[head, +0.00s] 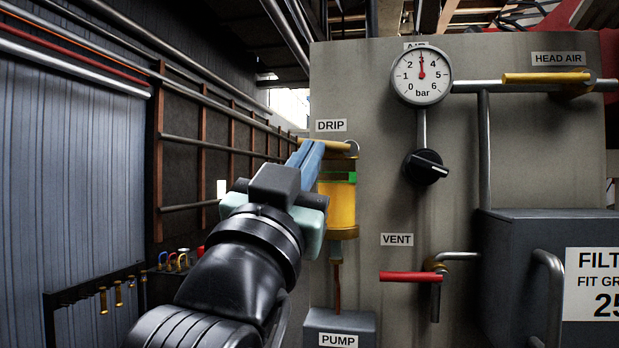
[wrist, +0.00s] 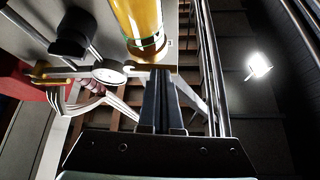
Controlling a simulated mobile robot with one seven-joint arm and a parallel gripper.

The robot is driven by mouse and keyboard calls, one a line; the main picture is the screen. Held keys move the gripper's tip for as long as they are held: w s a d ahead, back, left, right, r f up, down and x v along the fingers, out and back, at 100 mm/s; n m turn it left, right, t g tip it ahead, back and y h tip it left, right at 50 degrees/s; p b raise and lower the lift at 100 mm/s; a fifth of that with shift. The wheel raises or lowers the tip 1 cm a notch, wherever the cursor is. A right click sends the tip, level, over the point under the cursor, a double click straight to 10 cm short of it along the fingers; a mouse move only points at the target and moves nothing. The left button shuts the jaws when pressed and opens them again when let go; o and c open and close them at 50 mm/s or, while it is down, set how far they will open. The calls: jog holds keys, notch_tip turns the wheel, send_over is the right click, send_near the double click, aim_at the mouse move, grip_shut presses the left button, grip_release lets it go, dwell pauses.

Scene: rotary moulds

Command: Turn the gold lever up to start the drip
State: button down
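The gold lever (head: 332,145) under the DRIP label lies about level, pointing left from its round pivot on the grey panel. Below it is the amber oil cup (head: 337,204) with a green band; the cup also shows at the top of the wrist view (wrist: 139,18). My gripper (head: 313,148) points up at the lever, its blue fingers together with nothing seen between them. The fingertips overlap the lever's underside in the head view; I cannot tell whether they touch it. In the wrist view the dark fingers (wrist: 161,75) are side by side, and the lever is not clear.
On the panel (head: 385,110) are a gauge (head: 421,75) reading about 3 bar, a black knob (head: 425,167), a red VENT lever (head: 410,277) and a yellow HEAD AIR lever (head: 541,78). A PUMP box (head: 340,322) stands below. A pipe rack (head: 200,140) is left.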

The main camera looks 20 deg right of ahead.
jog(key=r+m+g, duration=0.1)
jog(key=m+g, duration=0.2)
jog(key=m, duration=0.3)
jog(key=d+r+m+g+h+p, duration=0.1)
jog(key=r+m+g, duration=0.1)
jog(key=m+g, duration=0.2)
jog(key=s+r+m+g+p, duration=0.1)
jog(key=m+g, duration=0.3)
jog(key=m, duration=0.4)
jog(key=shift+d+r+m, duration=0.15)
jog(key=shift+r+m, duration=0.15)
jog(key=shift+m, duration=0.1)
